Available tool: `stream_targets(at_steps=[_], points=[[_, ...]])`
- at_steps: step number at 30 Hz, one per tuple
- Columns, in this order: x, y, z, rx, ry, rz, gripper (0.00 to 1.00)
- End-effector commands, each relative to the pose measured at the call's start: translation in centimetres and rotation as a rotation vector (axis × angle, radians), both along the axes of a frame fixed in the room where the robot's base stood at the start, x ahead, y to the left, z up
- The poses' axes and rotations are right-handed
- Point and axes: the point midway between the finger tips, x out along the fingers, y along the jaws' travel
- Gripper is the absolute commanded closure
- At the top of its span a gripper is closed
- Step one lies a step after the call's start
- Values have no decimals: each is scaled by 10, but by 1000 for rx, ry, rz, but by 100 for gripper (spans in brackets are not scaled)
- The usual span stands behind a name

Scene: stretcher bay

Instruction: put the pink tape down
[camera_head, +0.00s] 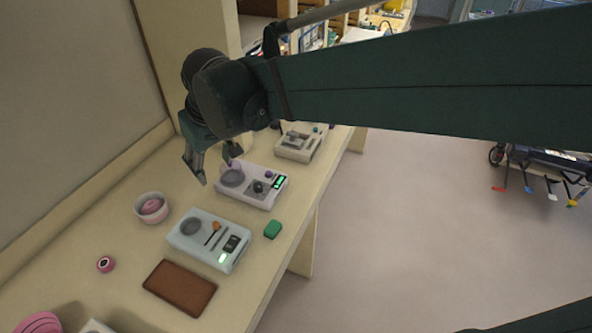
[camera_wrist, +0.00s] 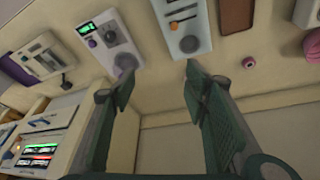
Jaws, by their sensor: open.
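A small round pink roll with a pale ring and dark centre (camera_head: 106,264), which looks like the pink tape, lies on the counter (camera_head: 75,230) near the wall side. It also shows in the wrist view (camera_wrist: 248,63), right of the fingers and apart from them. A white bowl (camera_head: 139,213) farther along holds a rounded pink thing (camera_head: 152,206); I cannot tell what it is. My gripper (camera_head: 215,170) is open over the counter, beside the middle device. In the wrist view my gripper (camera_wrist: 158,72) has nothing between its fingers.
A pale blue device (camera_head: 197,247), a white device (camera_head: 262,195) and a beige device (camera_head: 298,145) line the counter. A pink stack (camera_head: 38,323) sits at lower left. Bare counter surrounds the roll.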

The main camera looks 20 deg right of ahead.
Motion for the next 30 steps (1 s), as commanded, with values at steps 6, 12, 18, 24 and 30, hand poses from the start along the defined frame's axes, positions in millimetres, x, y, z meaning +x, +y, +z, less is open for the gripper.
stream_targets(at_steps=[6,12,18,24,30], points=[[-28,-48,5,19,-41,-71,55],[-54,-85,7,35,-81,-134,55],[-82,-119,3,49,-121,-197,55],[-110,-150,-4,61,-161,-259,55],[-137,-176,-14,71,-203,-320,55]])
